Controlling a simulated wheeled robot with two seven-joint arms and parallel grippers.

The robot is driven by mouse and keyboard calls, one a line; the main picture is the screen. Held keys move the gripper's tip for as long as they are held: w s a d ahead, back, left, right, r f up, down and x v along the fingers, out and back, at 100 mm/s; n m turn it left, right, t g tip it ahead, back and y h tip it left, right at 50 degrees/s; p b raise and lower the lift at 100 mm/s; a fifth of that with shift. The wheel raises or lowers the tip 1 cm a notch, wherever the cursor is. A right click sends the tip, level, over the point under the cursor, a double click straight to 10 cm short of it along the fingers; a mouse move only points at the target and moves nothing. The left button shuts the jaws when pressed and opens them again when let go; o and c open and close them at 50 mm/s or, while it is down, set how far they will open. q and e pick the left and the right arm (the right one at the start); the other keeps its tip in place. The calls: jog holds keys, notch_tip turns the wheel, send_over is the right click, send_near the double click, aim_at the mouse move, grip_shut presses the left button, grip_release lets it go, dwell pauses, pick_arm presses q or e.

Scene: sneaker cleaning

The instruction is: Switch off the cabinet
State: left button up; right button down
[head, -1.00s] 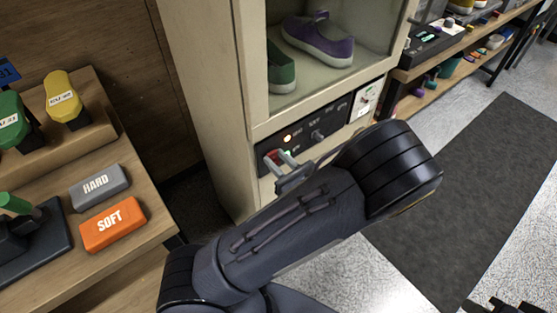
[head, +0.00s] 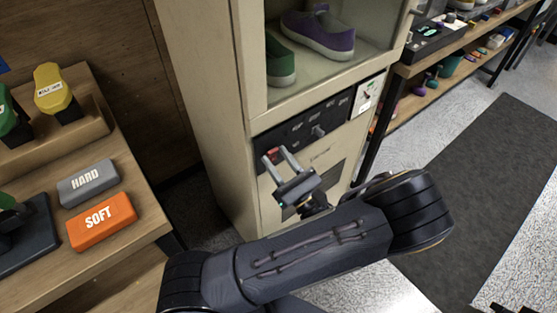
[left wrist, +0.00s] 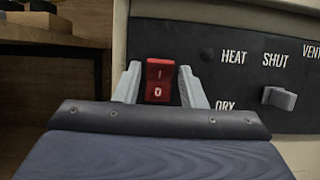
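The cream cabinet (head: 205,110) stands in the middle of the head view, with a black control panel (head: 330,112) below its glass window. A red rocker switch (head: 273,154) marked I and 0 is at the panel's left end. It also shows in the left wrist view (left wrist: 160,82). The indicator lamp (left wrist: 207,55) beside HEAT looks dark. My left gripper (head: 275,156) is open at the panel. Its two fingers stand on either side of the switch, with narrow gaps in the picture; contact cannot be told. My right gripper is not clearly seen.
A grey knob (left wrist: 279,98) sits right of the switch. Purple (head: 318,35) and green (head: 279,62) shoes are behind the glass. A wooden table (head: 125,245) at left holds HARD (head: 88,183) and SOFT (head: 101,222) blocks. A shelf (head: 440,60) stands right.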

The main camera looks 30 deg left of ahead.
pick_arm(q)
jog(key=shift+o, duration=1)
jog(key=v, duration=0.8)
jog(key=shift+a, duration=0.1)
